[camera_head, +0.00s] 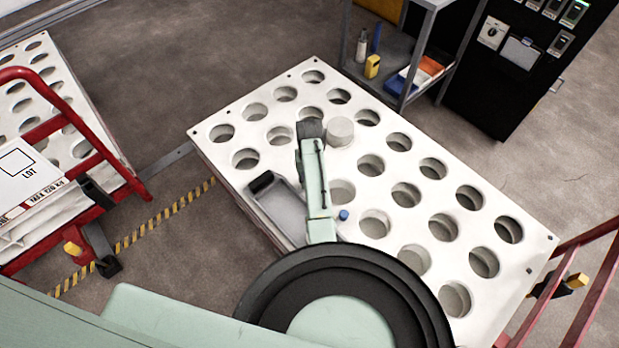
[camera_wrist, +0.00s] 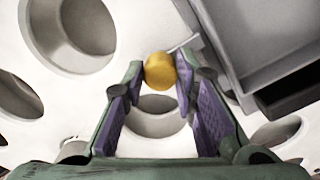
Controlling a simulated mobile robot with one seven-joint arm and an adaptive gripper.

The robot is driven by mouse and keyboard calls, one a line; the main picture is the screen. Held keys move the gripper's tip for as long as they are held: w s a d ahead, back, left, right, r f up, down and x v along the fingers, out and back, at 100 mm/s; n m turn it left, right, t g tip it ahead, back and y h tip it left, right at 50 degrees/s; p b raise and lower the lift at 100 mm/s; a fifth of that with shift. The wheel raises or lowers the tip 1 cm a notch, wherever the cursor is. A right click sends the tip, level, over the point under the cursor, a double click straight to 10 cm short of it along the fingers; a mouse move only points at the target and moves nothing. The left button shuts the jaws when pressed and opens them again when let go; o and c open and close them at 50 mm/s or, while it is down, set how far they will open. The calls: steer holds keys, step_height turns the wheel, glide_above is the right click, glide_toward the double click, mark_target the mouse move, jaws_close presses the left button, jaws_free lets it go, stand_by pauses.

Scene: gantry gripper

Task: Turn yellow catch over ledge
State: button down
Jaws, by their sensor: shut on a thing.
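In the wrist view the yellow catch (camera_wrist: 160,71) shows as a round yellow end between the fingertips of my gripper (camera_wrist: 158,76). The purple-padded fingers are shut on it. A thin pale metal bar (camera_wrist: 184,43) shows just beyond it, beside the edge of a grey tray (camera_wrist: 250,62). Which edge is the ledge is not clear. In the head view my arm reaches over the white perforated table, and the fingers and the held catch cannot be made out there. The grey tray (camera_head: 280,212) shows left of my arm.
The white table (camera_head: 225,165) has rows of round holes. A blue knob (camera_head: 343,214) is close to my arm. Red-framed carts with yellow parts (camera_head: 72,247) (camera_head: 577,281) stand left and right. A grey shelf (camera_head: 394,78) and a black cabinet (camera_head: 505,95) stand behind.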

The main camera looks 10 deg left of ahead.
steer(key=shift+s, duration=0.1)
steer(key=c, duration=1.3)
jaws_free()
step_height(320, 180, up, 12)
